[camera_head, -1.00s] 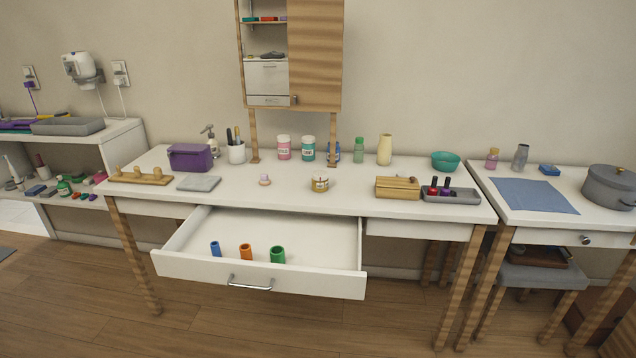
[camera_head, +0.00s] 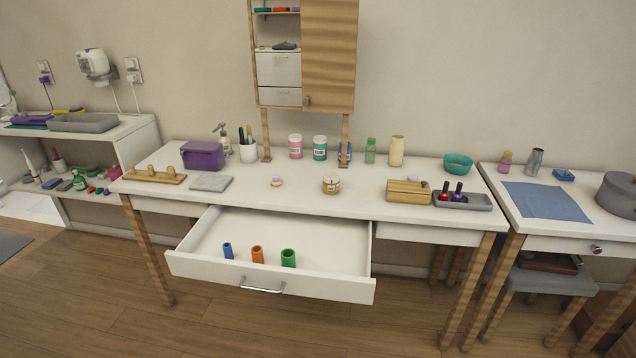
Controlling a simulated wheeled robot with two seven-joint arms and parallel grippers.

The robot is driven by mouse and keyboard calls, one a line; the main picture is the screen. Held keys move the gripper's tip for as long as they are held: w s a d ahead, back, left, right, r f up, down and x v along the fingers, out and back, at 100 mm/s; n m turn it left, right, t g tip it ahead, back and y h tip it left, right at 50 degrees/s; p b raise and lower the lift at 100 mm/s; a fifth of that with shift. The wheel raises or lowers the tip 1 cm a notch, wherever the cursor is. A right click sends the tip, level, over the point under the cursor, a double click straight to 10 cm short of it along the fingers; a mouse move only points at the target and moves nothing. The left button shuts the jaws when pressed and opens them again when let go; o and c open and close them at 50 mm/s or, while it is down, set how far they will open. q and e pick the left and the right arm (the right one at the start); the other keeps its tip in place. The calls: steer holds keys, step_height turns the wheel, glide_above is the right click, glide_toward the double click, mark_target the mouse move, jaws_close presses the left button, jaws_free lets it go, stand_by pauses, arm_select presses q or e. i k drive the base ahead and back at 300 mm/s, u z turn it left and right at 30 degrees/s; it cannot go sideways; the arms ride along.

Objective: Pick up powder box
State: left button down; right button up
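I cannot tell for sure which item is the powder box. A small round jar with a gold band and a label (camera_head: 331,184) stands near the middle of the white table. A small pinkish round item (camera_head: 277,181) sits to its left. A light wooden box (camera_head: 409,191) lies to the right, beside a grey tray (camera_head: 474,203). A purple lidded box (camera_head: 203,156) stands at the left of the table. Neither of my grippers is in view.
The table's drawer (camera_head: 205,266) is pulled open toward me, with blue, orange and green cylinders inside. Bottles and jars line the back of the table. A wooden cabinet (camera_head: 328,55) stands above them. Another table with a blue cloth (camera_head: 547,201) is at the right.

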mark_target(330, 189)
steer(key=u, duration=0.45)
steer(key=i, duration=0.95)
steer(key=u, duration=0.15)
